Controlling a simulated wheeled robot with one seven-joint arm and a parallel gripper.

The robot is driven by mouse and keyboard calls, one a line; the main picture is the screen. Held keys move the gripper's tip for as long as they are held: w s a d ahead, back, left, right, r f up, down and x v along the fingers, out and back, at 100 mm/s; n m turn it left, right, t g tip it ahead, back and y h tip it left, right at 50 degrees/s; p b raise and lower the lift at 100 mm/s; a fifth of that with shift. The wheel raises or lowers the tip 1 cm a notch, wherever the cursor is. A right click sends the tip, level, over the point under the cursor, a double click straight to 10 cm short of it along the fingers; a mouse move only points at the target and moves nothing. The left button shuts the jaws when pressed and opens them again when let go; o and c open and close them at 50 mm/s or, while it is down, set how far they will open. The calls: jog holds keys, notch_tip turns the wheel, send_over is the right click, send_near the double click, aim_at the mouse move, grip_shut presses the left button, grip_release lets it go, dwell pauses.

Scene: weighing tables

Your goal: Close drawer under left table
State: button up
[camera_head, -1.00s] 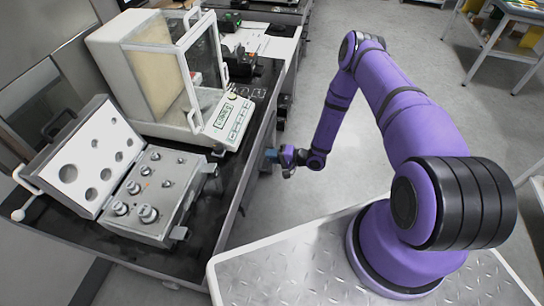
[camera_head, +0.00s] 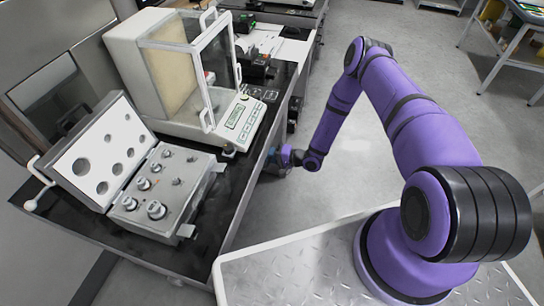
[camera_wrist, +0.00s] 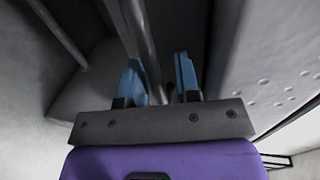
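The left table (camera_head: 236,178) has a dark top, and its right edge runs along my arm's side in the head view. My gripper (camera_head: 284,156) is low beside that edge, partly hidden by my wrist. In the wrist view my gripper (camera_wrist: 160,78) has two blue fingers standing apart. A grey metal bar (camera_wrist: 143,40), perhaps a drawer handle, runs down behind or between the fingers. I cannot tell whether they touch it. The drawer front is not clearly visible in the head view, and I cannot tell how far it is out.
A glass-sided balance (camera_head: 178,75) and an open case of weights (camera_head: 150,200) stand on the left table. Grey floor (camera_head: 345,170) is free right of the table. Another table (camera_head: 508,40) stands at the far right.

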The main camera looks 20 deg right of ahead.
jog(key=shift+s+d, duration=0.1)
jog(key=shift+d, duration=0.05)
jog(key=v, duration=1)
jog(key=shift+s+d+r, duration=0.1)
jog(key=shift+d, duration=0.15)
